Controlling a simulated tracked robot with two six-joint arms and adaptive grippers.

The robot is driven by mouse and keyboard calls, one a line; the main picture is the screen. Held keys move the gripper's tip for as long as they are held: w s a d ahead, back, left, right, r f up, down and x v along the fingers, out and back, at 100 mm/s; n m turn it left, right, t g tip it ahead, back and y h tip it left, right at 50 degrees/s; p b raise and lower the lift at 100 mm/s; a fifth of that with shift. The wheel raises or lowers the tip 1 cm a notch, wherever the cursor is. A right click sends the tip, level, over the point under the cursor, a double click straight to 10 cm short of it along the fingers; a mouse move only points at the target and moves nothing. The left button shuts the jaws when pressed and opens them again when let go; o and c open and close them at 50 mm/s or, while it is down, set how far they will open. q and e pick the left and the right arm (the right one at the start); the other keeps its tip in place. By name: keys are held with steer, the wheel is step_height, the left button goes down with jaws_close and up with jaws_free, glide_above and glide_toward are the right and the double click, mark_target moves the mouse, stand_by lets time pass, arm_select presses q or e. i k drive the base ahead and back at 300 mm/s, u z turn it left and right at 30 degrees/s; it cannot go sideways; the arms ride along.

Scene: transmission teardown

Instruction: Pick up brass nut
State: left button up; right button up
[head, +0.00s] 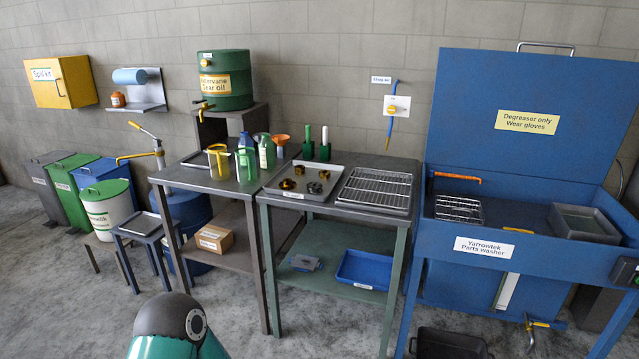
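A shallow metal tray (331,167) on the middle workbench holds several small ring-like metal parts. A brass-coloured part (288,184) lies at the tray's front left, and another brass-coloured part (300,170) lies behind it. Two darker parts, one (315,188) at the front and one (324,174) farther back, lie to their right. They are too small here to tell which is the brass nut. Neither of my grippers shows. Only a teal and dark link of my own arm shows at the bottom edge, well short of the bench.
A wire rack on a tray (376,190) sits right of the parts tray. Green bottles, jugs and an orange funnel (281,139) stand to the left and behind. The blue parts washer (515,260) stands at right. Open floor (250,340) lies in front of the bench.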

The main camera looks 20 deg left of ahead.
mark_target(322, 174)
steer(key=u, duration=0.95)
steer(key=i, duration=1.2)
steer(key=u, duration=0.55)
steer(key=i, duration=1)
steer(key=z, duration=0.55)
